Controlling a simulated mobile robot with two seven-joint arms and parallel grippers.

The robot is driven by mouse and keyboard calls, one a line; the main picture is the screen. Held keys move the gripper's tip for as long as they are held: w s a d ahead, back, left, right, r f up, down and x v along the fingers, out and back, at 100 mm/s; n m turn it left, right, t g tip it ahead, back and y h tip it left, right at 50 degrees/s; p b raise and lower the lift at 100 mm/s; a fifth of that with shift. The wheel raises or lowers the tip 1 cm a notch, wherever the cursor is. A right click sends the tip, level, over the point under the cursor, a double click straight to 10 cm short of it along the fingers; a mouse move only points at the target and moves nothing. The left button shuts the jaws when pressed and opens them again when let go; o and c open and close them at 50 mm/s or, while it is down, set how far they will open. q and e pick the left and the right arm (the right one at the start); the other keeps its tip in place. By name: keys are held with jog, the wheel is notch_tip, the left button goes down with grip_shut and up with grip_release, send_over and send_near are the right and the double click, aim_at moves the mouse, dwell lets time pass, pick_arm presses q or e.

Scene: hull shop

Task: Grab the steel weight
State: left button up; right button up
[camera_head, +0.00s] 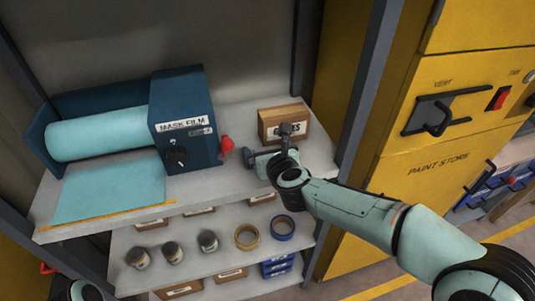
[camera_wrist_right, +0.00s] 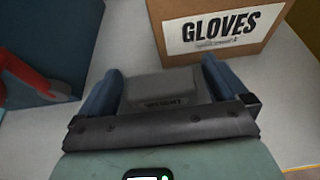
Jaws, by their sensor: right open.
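The steel weight (camera_wrist_right: 158,88) is a grey block with a small label. In the right wrist view it lies between the two blue fingers of my right gripper (camera_wrist_right: 160,85). The fingers are open on either side of it; I cannot tell whether they touch it. In the head view my right gripper (camera_head: 270,158) is low over the right part of the upper shelf, in front of the gloves box (camera_head: 284,122), and mostly hides the weight. My left gripper is not in view.
A blue mask film dispenser (camera_head: 185,125) with a red handle (camera_head: 226,145) stands left of the gripper on the upper shelf (camera_head: 130,228). The gloves box is close behind. Jars and tape rolls (camera_head: 246,236) sit on the shelf below. A yellow paint store cabinet (camera_head: 440,165) stands at right.

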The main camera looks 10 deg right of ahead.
jog(key=c, duration=1.3)
jog(key=shift+r, duration=0.1)
jog(key=shift+c, duration=0.6)
jog(key=shift+r, duration=0.1)
